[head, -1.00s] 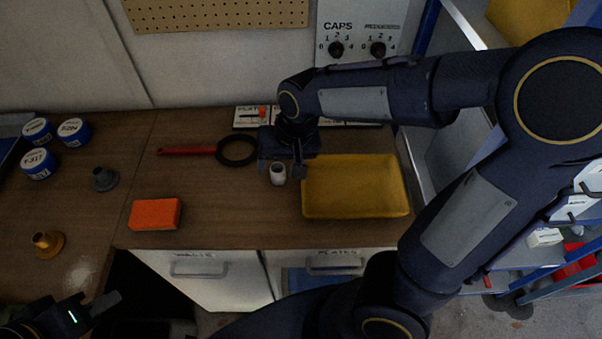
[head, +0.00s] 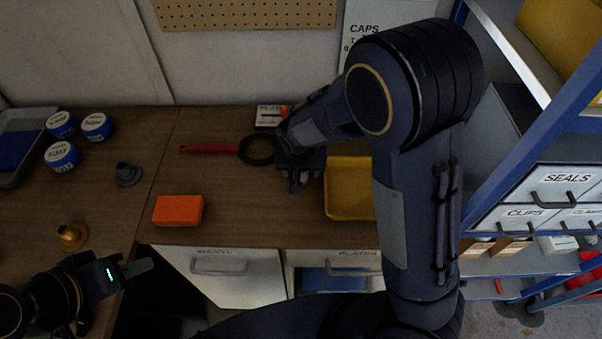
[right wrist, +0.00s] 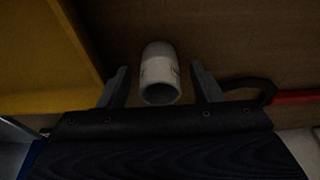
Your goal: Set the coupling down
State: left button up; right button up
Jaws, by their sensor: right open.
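The coupling (right wrist: 160,78) is a short white cylinder with faint marks. In the right wrist view it stands on the brown bench between the spread fingers of my right gripper (right wrist: 160,71), with a gap on each side. In the head view my right gripper (head: 298,182) is low over the bench, left of the yellow tray (head: 348,213), and the coupling is hidden there. My left gripper (head: 135,268) is at the lower left by the bench's front edge; its jaw opening is unclear and nothing shows in it.
An orange block (head: 178,210) lies left of my right gripper. A black ring with a red handle (head: 212,148) lies behind. A grey flanged part (head: 127,174), a brass one (head: 72,236) and several blue-lidded jars (head: 62,156) are at left. Shelving (head: 535,200) stands right.

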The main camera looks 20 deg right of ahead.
jog(key=shift+f, duration=0.15)
jog(key=c, duration=1.1)
